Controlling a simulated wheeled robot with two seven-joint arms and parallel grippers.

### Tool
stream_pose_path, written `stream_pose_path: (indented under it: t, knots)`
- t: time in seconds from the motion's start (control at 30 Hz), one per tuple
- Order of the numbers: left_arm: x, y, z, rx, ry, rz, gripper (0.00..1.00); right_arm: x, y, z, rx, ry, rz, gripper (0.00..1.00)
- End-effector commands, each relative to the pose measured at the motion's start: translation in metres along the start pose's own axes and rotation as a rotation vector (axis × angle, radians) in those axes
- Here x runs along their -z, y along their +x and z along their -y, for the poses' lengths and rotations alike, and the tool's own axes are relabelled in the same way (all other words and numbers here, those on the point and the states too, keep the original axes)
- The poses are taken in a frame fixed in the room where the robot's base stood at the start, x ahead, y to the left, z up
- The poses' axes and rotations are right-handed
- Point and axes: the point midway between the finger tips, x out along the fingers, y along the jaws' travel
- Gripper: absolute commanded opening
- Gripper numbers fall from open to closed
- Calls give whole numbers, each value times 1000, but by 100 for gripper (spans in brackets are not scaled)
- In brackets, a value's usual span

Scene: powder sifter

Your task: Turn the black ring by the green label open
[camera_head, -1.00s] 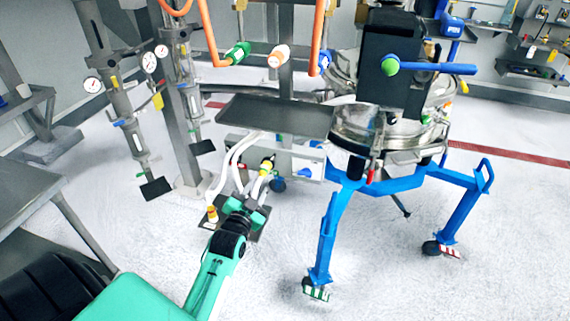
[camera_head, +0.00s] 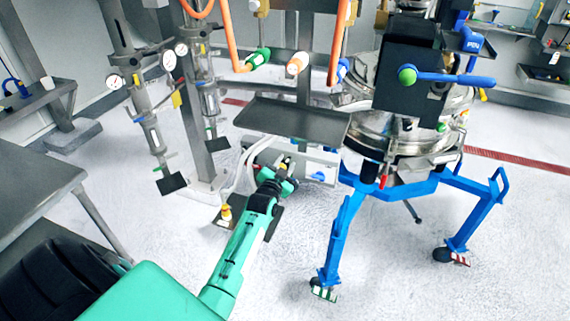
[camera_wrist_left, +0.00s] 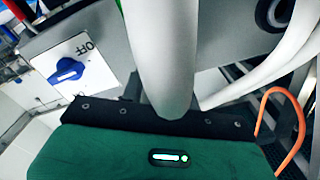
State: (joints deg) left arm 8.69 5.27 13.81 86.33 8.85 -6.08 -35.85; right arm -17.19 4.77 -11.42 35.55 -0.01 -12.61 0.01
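My left gripper (camera_head: 284,166) is in front of the grey panel below the dark tray, beside white hoses. Its green and black body (camera_wrist_left: 165,145) fills the bottom of the left wrist view, but its fingertips cannot be made out. A dark round ring (camera_wrist_left: 262,18) is cut off at the top right edge of the left wrist view, apart from the gripper; no green label is readable beside it, so I cannot tell if it is the task's ring. My right gripper is not in view.
A blue OFF switch (camera_wrist_left: 67,70) sits on a white plate at left in the wrist view. A thick white hose (camera_wrist_left: 165,55) passes close before the gripper. The dark tray (camera_head: 290,118) is above. The sifter's blue frame (camera_head: 338,235) stands to the right.

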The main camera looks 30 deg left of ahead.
Motion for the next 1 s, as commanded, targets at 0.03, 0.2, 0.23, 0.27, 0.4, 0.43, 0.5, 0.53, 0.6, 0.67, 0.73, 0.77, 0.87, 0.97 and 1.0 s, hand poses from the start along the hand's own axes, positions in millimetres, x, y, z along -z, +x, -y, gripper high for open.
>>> stream_pose_path:
  t: [0.03, 0.2, 0.23, 0.27, 0.4, 0.43, 0.5, 0.53, 0.6, 0.67, 0.73, 0.77, 0.87, 0.97, 1.0]
  knots:
    - [0, 1, 0, 0, 0, 0, 31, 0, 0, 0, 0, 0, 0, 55]
    - [0, 1, 0, 0, 0, 0, 31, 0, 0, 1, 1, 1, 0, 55]
    - [0, 1, 0, 0, 0, 0, 31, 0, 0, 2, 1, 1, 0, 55]
    - [0, 1, 0, 0, 0, 0, 27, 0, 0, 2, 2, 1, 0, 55]
    - [0, 0, 0, 0, 0, 0, 0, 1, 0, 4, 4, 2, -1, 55]
    - [0, 0, 0, 0, 0, 0, 0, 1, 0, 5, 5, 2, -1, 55]
    - [0, 0, 0, 0, 0, 0, 0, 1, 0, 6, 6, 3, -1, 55]
    - [0, 0, 0, 0, -1, 0, 0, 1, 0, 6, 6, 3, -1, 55]
    - [0, 0, 0, 0, -3, 0, 0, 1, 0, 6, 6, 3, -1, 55]
    - [0, 0, 0, 0, -8, 0, 0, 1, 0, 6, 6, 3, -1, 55]
    - [0, 0, 1, 0, -19, 0, 0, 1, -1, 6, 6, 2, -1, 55]
    - [0, 0, 1, 0, -26, 0, 0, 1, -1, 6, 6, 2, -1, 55]
    - [0, 0, 2, 0, -64, 0, 0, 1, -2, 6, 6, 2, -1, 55]
    - [0, 0, 5, 0, -119, 0, 0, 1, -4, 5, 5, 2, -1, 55]
    - [0, 0, 6, 0, -146, 0, 0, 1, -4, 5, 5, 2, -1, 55]
